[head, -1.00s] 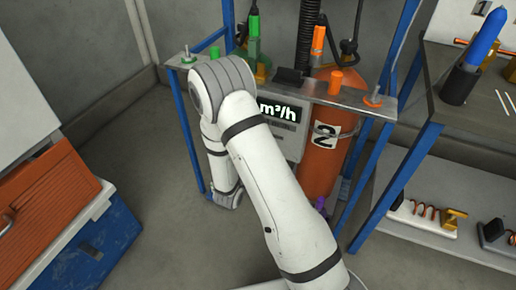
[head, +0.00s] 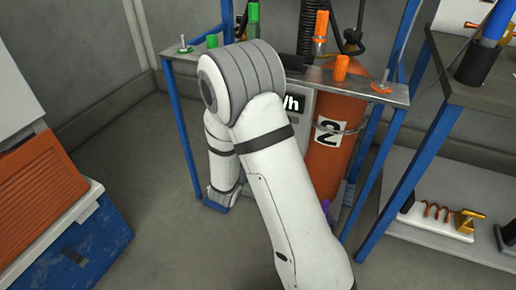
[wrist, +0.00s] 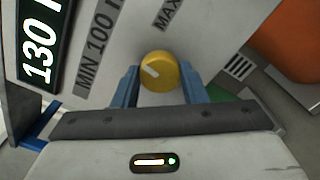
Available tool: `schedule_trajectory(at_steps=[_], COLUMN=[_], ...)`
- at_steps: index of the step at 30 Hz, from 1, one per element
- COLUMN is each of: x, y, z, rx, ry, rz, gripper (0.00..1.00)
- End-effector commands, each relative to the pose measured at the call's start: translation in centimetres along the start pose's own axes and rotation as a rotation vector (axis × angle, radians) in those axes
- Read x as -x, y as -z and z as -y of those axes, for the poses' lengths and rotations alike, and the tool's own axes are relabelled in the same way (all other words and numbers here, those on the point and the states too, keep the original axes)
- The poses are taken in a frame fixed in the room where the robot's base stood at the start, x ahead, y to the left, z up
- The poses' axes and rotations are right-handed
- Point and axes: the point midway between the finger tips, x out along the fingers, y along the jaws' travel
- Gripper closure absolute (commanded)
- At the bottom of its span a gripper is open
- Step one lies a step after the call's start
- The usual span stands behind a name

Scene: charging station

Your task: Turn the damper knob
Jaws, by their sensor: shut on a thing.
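The damper knob (wrist: 158,72) is a round yellow dial with a white pointer mark, on a light grey panel in the wrist view. The mark points toward the upper left, between the printed words MIN 100 and MAX. My gripper (wrist: 158,80) has its two blue fingers on either side of the knob and is shut on it. A dark display (wrist: 42,50) reading 130 is at the left of the panel. In the head view my arm hides the knob and my gripper.
A workbench (head: 462,100) is at the right. A blue box (head: 85,255) is at the left. Bare floor (head: 135,165) lies between the box and the stand.

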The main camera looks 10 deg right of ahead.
Motion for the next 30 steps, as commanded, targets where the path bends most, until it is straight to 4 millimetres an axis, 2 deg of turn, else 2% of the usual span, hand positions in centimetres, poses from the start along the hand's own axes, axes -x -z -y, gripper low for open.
schedule_trajectory(at_steps=[1, 9, 24, 25, 30], x=[0.03, 0.04, 0.05, 0.05, 0.02], y=[0.11, 0.01, -0.06, -0.06, -0.05], z=[0.47, 0.35, 0.31, 0.31, 0.22], rx=[-0.021, -0.098, -0.111, -0.111, -0.112], ry=[0.004, 0.006, 0.007, 0.007, 0.005], rz=[0.002, 0.001, 0.001, 0.001, 0.001], gripper=[0.84, 0.84, 0.84, 0.59, 0.45])
